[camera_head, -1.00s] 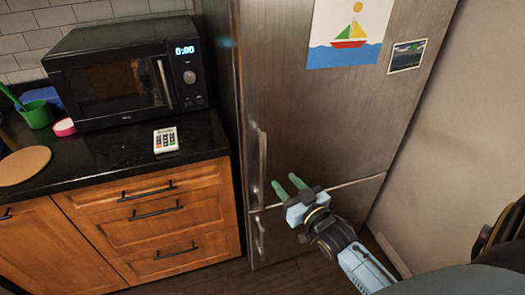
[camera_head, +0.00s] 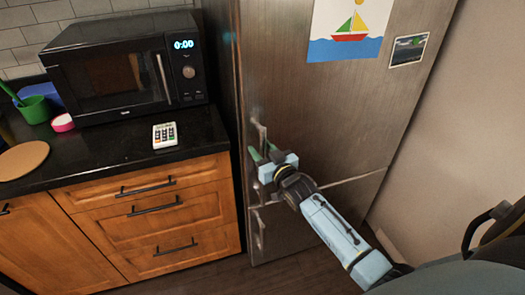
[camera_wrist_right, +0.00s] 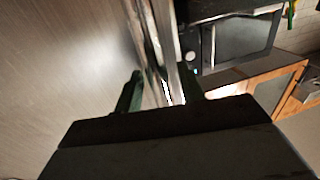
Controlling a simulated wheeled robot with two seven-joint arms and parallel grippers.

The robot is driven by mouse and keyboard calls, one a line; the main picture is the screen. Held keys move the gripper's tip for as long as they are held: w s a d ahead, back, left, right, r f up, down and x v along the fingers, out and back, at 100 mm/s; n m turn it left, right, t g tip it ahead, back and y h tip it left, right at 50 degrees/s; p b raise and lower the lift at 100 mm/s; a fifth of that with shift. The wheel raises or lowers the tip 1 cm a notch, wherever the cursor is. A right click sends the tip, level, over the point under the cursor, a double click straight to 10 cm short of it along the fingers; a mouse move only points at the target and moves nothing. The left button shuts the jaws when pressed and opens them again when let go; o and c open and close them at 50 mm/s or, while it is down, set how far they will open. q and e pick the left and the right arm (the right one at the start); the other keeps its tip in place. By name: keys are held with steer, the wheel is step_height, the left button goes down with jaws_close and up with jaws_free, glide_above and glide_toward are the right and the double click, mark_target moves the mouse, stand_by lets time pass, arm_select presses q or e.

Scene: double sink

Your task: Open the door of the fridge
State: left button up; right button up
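The fridge (camera_head: 320,120) is tall and brushed metal, with an upper door and a lower door, both shut. The upper door's vertical handle (camera_head: 257,132) is on its left edge, partly hidden by my right gripper. My right gripper (camera_head: 264,153) is at the lower part of this handle, fingers pointing at the door. In the right wrist view the green fingers (camera_wrist_right: 158,88) are apart, with the handle (camera_wrist_right: 164,40) running between them; the right finger looks close to it. I cannot tell whether either finger touches it. The lower door's handle (camera_head: 258,230) is below. My left gripper is not in view.
A black counter (camera_head: 90,158) over wooden drawers (camera_head: 150,210) stands left of the fridge, with a microwave (camera_head: 120,70) and a small white remote-like device (camera_head: 165,134) on it. A beige wall (camera_head: 455,130) is on the right. Floor shows in front.

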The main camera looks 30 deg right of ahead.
steer(key=shift+c, duration=0.5)
jaws_close()
